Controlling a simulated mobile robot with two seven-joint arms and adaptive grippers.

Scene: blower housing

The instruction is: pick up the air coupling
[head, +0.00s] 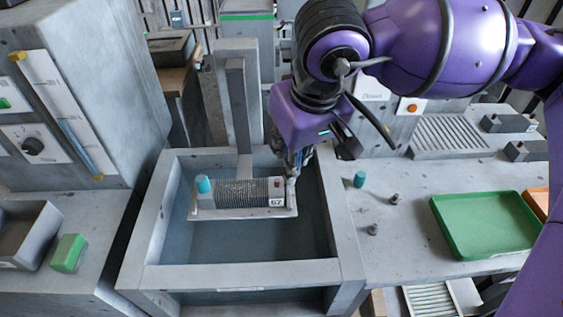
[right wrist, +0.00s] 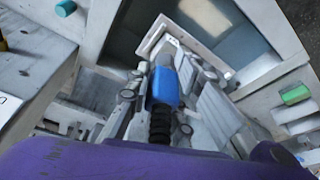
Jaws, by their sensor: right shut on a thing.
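A blue piece (right wrist: 166,86) with a grey tip and a black ribbed part sits between the fingers of my right gripper (right wrist: 165,72) in the right wrist view. I take it as the air coupling. In the head view the right gripper (head: 291,168) points down into the grey open-topped housing (head: 152,215), at the right end of a tray (head: 240,214). The fingers hide most of the held piece there. The tray carries a dark finned block (head: 242,193), a teal cylinder (head: 203,184) and a label reading 67. My left gripper is not in view.
Right of the housing, another teal cylinder (head: 360,179) and two small grey pegs (head: 373,229) stand on the bench, left of a green tray (head: 485,224). The housing walls surround the gripper. A green block (head: 68,252) sits on the left bench.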

